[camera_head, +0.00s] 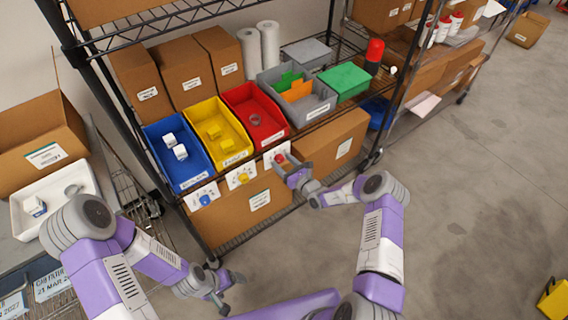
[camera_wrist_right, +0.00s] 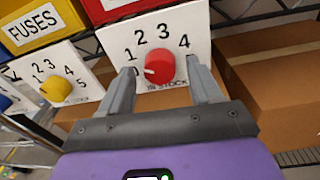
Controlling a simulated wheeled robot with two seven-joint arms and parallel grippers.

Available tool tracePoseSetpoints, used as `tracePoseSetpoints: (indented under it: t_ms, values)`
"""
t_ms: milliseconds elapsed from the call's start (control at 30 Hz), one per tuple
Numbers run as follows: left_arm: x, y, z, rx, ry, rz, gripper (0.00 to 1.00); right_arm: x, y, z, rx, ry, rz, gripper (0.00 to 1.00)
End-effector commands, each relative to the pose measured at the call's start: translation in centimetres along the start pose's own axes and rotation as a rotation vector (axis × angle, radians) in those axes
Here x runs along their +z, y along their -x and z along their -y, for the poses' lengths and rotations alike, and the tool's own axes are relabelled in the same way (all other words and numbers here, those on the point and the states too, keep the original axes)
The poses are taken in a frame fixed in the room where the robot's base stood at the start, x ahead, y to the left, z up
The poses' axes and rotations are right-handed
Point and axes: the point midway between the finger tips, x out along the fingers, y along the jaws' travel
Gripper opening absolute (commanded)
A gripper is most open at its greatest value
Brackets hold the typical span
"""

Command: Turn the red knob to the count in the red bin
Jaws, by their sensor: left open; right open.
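The red knob (camera_wrist_right: 158,67) sits on a white dial card marked 1 to 4, with part of a 0 at the left finger. Its white mark points left, toward the 0. My right gripper (camera_wrist_right: 160,64) is open, its fingers either side of the knob with gaps; contact is not visible. In the head view the red knob (camera_head: 279,157) is below the red bin (camera_head: 236,99). A small grey ring-shaped item (camera_head: 254,119) lies in that bin; I cannot tell whether it is one piece or overlapping pieces. My left gripper (camera_head: 227,291) is open and empty, low over the floor.
A blue bin (camera_head: 163,160) and yellow bin (camera_head: 207,145) with items stand left of the red bin, with their own knobs below; the yellow knob (camera_wrist_right: 56,89) is nearby. A grey bin (camera_head: 306,105) is to the right. Shelf posts and cardboard boxes surround the dials.

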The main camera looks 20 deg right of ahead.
Motion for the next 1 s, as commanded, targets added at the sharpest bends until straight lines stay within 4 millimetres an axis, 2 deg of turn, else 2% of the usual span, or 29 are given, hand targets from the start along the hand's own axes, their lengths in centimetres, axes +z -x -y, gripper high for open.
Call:
tracePoseSetpoints:
  t_ms: [133,400,500,633,1000]
  values:
    - [0.0,0.4,-0.2,0.000,0.000,0.000,0.87,0.1,1.3,0.1,-0.001,-0.001,-0.002,0.64]
    - [0.1,1.4,-0.5,0.000,0.000,0.000,0.87,0.1,5.9,0.1,-0.002,0.000,-0.001,0.64]
    - [0.1,1.5,-0.6,0.000,0.000,0.000,0.87,0.1,6.9,0.1,-0.001,-0.001,-0.001,0.64]
    - [0.1,1.6,-0.6,0.000,0.000,0.000,0.87,0.0,7.5,0.0,0.000,0.000,0.000,0.64]
    - [0.1,1.6,-0.6,0.000,0.000,0.000,0.87,0.0,7.5,0.0,0.000,0.001,0.000,0.64]
